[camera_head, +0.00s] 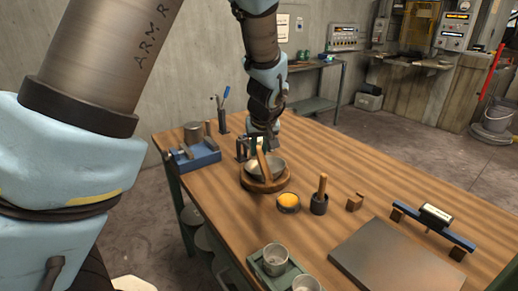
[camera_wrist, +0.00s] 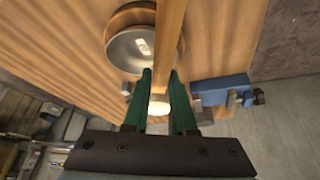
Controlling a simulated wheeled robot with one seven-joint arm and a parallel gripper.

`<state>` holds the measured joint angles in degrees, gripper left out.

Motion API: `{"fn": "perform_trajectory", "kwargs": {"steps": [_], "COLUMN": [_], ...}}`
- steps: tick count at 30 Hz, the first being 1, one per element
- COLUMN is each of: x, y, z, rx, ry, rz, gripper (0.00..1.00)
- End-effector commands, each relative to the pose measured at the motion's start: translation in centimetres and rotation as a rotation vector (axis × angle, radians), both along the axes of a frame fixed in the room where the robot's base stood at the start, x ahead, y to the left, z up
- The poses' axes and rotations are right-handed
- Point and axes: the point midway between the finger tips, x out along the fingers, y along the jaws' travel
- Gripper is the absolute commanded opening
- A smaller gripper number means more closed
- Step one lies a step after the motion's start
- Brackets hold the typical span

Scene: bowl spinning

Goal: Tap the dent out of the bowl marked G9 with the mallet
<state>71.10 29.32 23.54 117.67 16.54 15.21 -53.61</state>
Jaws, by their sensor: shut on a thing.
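A shiny metal bowl (camera_head: 277,164) sits on a round wooden stand (camera_head: 266,186) on the table. In the wrist view the bowl (camera_wrist: 126,50) shows a small pale mark inside, too small to read; I cannot make out a dent. My gripper (camera_head: 257,143) is over the bowl. In the wrist view my gripper (camera_wrist: 160,98) is shut on a wooden rod with a pale end, which looks like the mallet's handle (camera_wrist: 169,45). The handle (camera_head: 262,163) slants down in front of the bowl. The mallet's head is not visible, and I cannot tell whether it touches the bowl.
A blue vise-like fixture (camera_head: 198,158) stands left of the bowl. To the right are a small cup with yellow contents (camera_head: 289,203), a dark cup with a wooden stick (camera_head: 320,203) and a wooden block (camera_head: 355,202). A tray (camera_head: 256,268) with metal cups and a grey plate (camera_head: 397,262) are nearer.

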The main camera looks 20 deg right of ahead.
Motion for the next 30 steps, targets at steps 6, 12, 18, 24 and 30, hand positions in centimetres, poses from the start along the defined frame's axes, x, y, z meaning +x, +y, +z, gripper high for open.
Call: {"fn": "perform_trajectory", "kwargs": {"steps": [6, 12, 18, 24, 30], "x": [0.0, 0.0, 0.0, 0.0, 0.0], "y": [0.0, 0.0, 0.0, 0.0, 0.0], "z": [-5.2, -4.9, -2.4, -0.1, -0.2], "rx": [0.001, -0.001, -0.002, -0.001, 0.000], "ry": [0.000, -0.001, -0.002, -0.001, -0.001], "rz": [0.000, 0.000, -0.001, 0.000, 0.000], "gripper": [0.00, 0.00, 0.00, 0.00, 0.00]}}
